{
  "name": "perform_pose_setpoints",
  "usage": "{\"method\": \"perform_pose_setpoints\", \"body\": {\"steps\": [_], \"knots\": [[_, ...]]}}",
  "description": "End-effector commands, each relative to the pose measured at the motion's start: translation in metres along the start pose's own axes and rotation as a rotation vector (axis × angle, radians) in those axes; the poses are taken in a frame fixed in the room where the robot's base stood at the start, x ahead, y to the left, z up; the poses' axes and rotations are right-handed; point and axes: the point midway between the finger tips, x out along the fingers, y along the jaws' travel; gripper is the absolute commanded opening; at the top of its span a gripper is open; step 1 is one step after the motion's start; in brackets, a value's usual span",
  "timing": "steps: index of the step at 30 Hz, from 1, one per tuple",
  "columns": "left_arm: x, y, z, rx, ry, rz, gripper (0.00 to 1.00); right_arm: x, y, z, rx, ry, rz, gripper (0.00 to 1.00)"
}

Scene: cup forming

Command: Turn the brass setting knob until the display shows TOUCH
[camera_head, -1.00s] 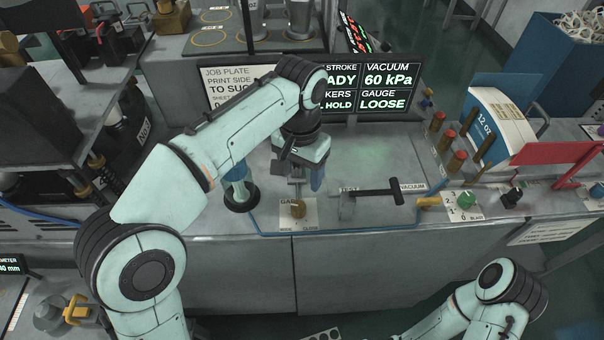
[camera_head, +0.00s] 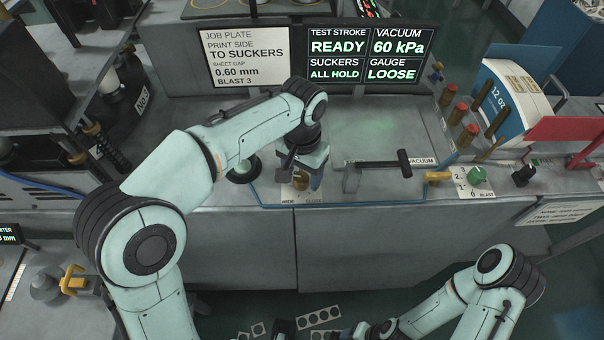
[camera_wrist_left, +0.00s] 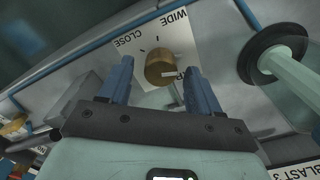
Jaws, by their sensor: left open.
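The brass setting knob (camera_head: 301,184) sits on a white GAUGE plate at the front edge of the bench, partly hidden by my left gripper in the head view. In the left wrist view the knob (camera_wrist_left: 160,66) lies between the two blue fingers, with gaps on both sides. My left gripper (camera_head: 302,176) is open, its fingers around the knob. The plate reads WIDE and CLOSE. The display (camera_head: 392,74) shows GAUGE LOOSE, TEST STROKE READY, SUCKERS ALL HOLD and VACUUM 60 kPa. My right arm is low at the right; its gripper's fingers cannot be made out.
A black T-handle (camera_head: 385,163) by the VACUUM label stands right of the knob. A green BLAST knob (camera_head: 477,177) is farther right. A blue hose runs along the bench edge.

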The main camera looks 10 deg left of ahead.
Motion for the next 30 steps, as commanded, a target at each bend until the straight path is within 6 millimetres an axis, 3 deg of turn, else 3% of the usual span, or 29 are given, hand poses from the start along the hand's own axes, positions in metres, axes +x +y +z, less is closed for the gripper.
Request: {"method": "perform_pose_setpoints", "body": {"steps": [10,15,30], "knots": [[0.0039,-0.0002,0.0000,0.000,0.000,0.000,0.63,0.0005,0.0001,0.0000,0.000,0.000,0.000,0.63],[0.0037,-0.0002,0.0000,0.000,0.000,0.000,0.08,0.0005,0.0002,-0.0001,0.000,0.000,0.000,0.63],[0.0023,-0.0004,-0.0001,0.116,0.000,-0.001,0.07,-0.0085,-0.0037,-0.0020,-0.002,0.004,-0.001,0.63]]}}
